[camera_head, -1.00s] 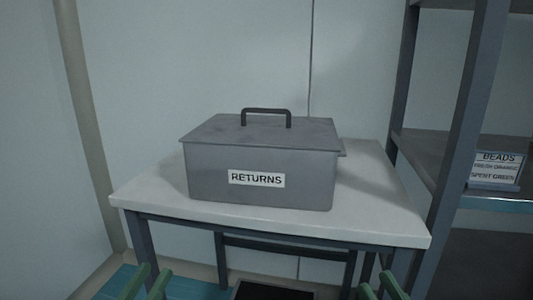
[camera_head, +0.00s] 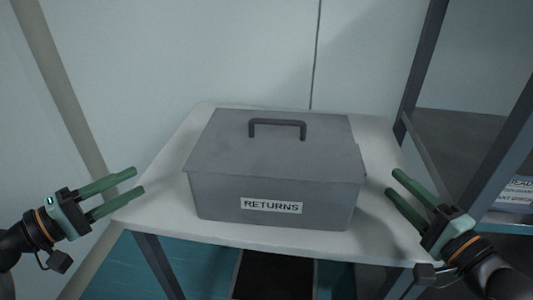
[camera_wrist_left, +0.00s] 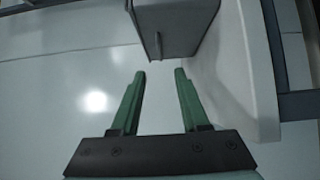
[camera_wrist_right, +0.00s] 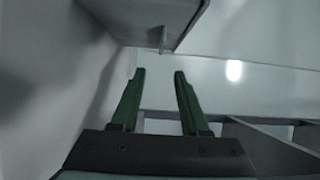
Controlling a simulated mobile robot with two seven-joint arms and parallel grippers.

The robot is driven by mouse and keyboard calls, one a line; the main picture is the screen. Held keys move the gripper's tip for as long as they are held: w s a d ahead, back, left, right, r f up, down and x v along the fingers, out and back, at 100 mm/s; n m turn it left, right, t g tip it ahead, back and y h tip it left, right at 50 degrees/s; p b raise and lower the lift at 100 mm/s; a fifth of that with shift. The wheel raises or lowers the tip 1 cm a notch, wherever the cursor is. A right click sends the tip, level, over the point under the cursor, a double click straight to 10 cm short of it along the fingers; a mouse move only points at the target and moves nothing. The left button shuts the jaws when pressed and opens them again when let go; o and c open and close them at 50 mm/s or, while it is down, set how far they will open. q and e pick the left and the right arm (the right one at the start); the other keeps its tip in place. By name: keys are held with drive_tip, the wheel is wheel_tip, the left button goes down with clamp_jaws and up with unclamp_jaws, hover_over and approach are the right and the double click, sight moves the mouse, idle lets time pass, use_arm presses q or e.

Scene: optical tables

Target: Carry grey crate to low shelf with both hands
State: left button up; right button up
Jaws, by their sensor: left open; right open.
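The grey crate (camera_head: 275,178) stands upright on a white-topped table, with a lid, a dark top handle (camera_head: 278,128) and a label reading RETURNS. My left gripper (camera_head: 139,181) is open and empty, apart from the crate on its left side. My right gripper (camera_head: 391,183) is open and empty, close to the crate's right side but apart from it. The crate also shows ahead of the fingers in the left wrist view (camera_wrist_left: 178,22) and in the right wrist view (camera_wrist_right: 150,18), each with a small tab on its side.
The white table (camera_head: 160,195) has bare top on both sides of the crate. A shelf rack (camera_head: 470,140) with dark posts stands at the right, with a label card (camera_head: 516,195) on it, partly cut off. Walls close off the back and left.

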sight(360, 151)
use_arm(q)
drive_tip(key=shift+w, duration=0.1)
use_arm(e)
drive_tip(key=shift+w, duration=0.15)
use_arm(q)
drive_tip(key=shift+r, duration=0.1)
use_arm(e)
drive_tip(key=shift+s, duration=0.2)
use_arm(q)
drive_tip(key=shift+x, duration=6.2)
use_arm(e)
drive_tip(key=shift+x, duration=6.3)
use_arm(q)
clamp_jaws()
use_arm(e)
clamp_jaws()
